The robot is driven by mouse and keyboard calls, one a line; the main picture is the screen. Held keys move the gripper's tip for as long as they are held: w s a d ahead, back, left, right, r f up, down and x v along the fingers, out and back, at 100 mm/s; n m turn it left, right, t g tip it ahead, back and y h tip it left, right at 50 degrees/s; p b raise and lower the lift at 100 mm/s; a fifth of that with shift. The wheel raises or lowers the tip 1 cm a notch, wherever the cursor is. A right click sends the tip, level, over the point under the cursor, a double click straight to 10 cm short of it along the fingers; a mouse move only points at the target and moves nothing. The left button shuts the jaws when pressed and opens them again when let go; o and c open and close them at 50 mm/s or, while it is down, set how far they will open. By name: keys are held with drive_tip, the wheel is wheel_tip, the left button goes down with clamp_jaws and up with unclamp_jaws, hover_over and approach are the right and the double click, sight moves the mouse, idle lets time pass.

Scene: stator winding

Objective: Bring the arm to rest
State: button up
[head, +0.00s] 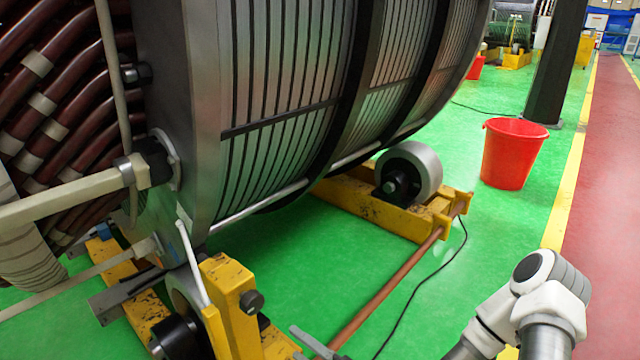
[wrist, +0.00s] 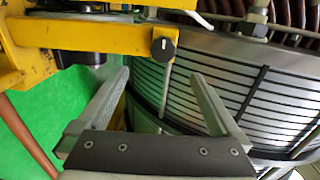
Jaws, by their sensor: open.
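My gripper (wrist: 160,78) is open in the wrist view. Its two grey fingers are spread wide, with nothing between them. Beyond the fingers are the slatted side of the stator (wrist: 215,85) and a yellow stand (wrist: 100,38). I cannot tell how far the fingertips are from either. In the head view my white arm (head: 545,290) comes in at the lower right, bent at a joint. Only a small grey piece of my gripper (head: 312,342) shows at the bottom edge, near the yellow roller stand; the rest is cut off.
The large stator (head: 290,80) rests on yellow roller stands (head: 345,200). A copper-coloured rod (head: 385,290) and a black cable (head: 425,280) run along the green floor. A red bucket (head: 512,155) stands beside a dark column (head: 553,65). The red walkway (head: 610,190) at right is clear.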

drive_tip(key=w+d+f+n+g+h, duration=0.1)
drive_tip(key=w+d+n+g+h, duration=0.35)
drive_tip(key=d+n+h, duration=0.35)
drive_tip(key=s+d+r+h, duration=0.1)
drive_tip(key=d+r+h, duration=0.4)
drive_tip(key=d+r, duration=0.75)
drive_tip(key=s+a+r+g, duration=0.1)
drive_tip(key=s+a+r, duration=0.1)
drive_tip(key=s+r, duration=1.65)
wheel_tip(320, 180, up, 20)
drive_tip(key=p, duration=2.1)
drive_tip(key=shift+s, duration=0.25)
drive_tip(key=shift+d, duration=0.1)
drive_tip(key=shift+c, duration=0.2)
